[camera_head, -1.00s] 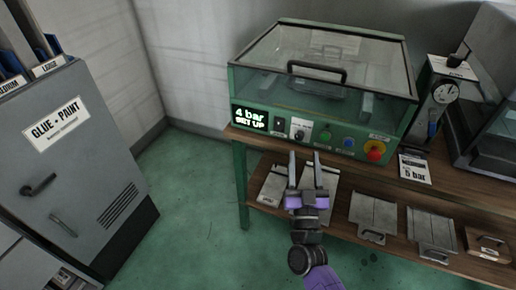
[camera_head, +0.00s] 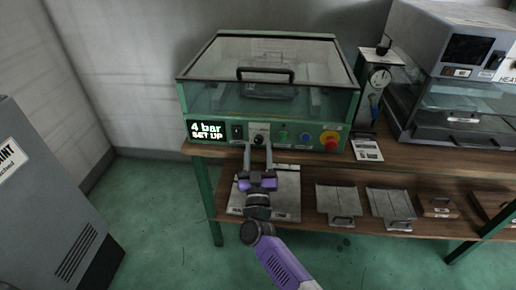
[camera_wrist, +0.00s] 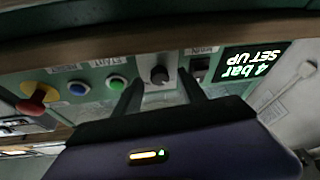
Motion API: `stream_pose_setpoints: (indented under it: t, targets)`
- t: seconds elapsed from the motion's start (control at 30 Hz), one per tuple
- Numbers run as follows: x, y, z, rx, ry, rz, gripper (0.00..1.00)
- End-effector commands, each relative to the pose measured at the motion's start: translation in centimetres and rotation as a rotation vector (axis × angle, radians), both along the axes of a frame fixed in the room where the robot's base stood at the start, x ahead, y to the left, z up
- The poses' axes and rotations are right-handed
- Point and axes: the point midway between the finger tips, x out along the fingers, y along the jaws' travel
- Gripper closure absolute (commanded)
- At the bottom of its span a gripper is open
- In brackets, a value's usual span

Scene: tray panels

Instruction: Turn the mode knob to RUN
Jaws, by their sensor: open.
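The mode knob (camera_head: 259,141) is a small dark knob on a pale plate on the green front panel of the press. In the wrist view, which is upside down, the black knob (camera_wrist: 159,76) shows between the ends of my two fingers. My gripper (camera_head: 258,150) is open and empty, in front of the panel at the knob, one finger to each side. I cannot tell whether the fingers touch it. The display (camera_head: 207,130) reads "4 bar SET UP". The knob's own markings are too small to read.
A black switch (camera_head: 238,132) is left of the knob. A green button (camera_head: 283,136), a blue button (camera_head: 305,138) and a red emergency stop (camera_head: 330,140) are to its right. The clear lid (camera_head: 262,60) is down. A lower shelf holds metal plates (camera_head: 338,199).

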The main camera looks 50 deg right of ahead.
Motion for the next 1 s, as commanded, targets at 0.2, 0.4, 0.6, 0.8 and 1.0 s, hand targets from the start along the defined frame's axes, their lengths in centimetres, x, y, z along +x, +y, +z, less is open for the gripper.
stream_pose_setpoints:
  t: [0.2, 0.4, 0.6, 0.8, 1.0]
  targets:
    - [0.69, -0.74, 0.37, 0.000, 0.000, 0.001, 0.51]
    - [0.71, -0.74, 0.40, 0.000, 0.000, 0.001, 0.51]
    - [0.70, -0.73, 0.40, 0.000, 0.000, 0.001, 0.89]
    - [0.70, -0.72, 0.40, 0.001, 0.000, 0.001, 1.00]
    - [0.76, -0.68, 0.35, 0.018, -0.022, 0.002, 1.00]
